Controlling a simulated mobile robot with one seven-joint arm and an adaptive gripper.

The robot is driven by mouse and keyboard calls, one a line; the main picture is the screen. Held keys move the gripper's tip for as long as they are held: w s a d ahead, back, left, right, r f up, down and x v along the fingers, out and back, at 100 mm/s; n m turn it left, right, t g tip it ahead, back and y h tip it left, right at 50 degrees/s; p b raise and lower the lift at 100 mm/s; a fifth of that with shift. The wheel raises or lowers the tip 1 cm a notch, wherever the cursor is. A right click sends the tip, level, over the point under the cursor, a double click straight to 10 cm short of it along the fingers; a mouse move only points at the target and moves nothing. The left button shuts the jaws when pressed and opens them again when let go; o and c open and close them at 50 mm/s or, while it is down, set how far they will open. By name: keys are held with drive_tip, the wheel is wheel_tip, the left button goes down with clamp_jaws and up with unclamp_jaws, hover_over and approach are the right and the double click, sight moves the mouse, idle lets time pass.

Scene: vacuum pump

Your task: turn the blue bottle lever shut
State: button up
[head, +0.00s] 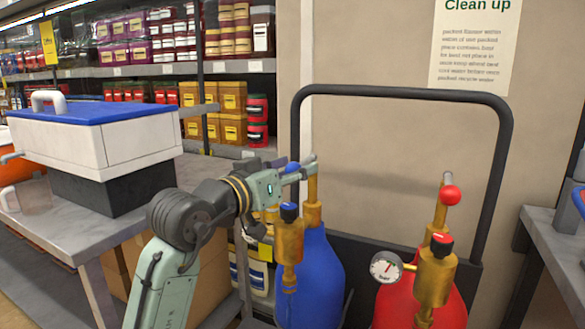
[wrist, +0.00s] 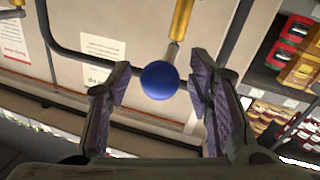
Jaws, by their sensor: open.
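The blue bottle (head: 312,280) stands left of the red one in the head view, with a brass valve (head: 290,245) on top. Its lever (head: 313,190) points up from the valve; in the wrist view the lever (wrist: 181,22) ends in a grey stem and blue ball knob (wrist: 160,80). My gripper (head: 303,168) is at the top of the lever and hides most of the knob in the head view. In the wrist view my open gripper (wrist: 160,82) has the knob between its fingertips, with gaps on both sides.
A red bottle (head: 395,305) with a gauge (head: 386,267) and a red-knobbed lever (head: 450,195) stands to the right. A dark cart handle (head: 400,90) arches behind both bottles. A blue-lidded cooler (head: 135,145) is on a table at left.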

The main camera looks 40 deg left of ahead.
drive_tip(key=shift+c, duration=0.2)
clamp_jaws()
idle(0.5)
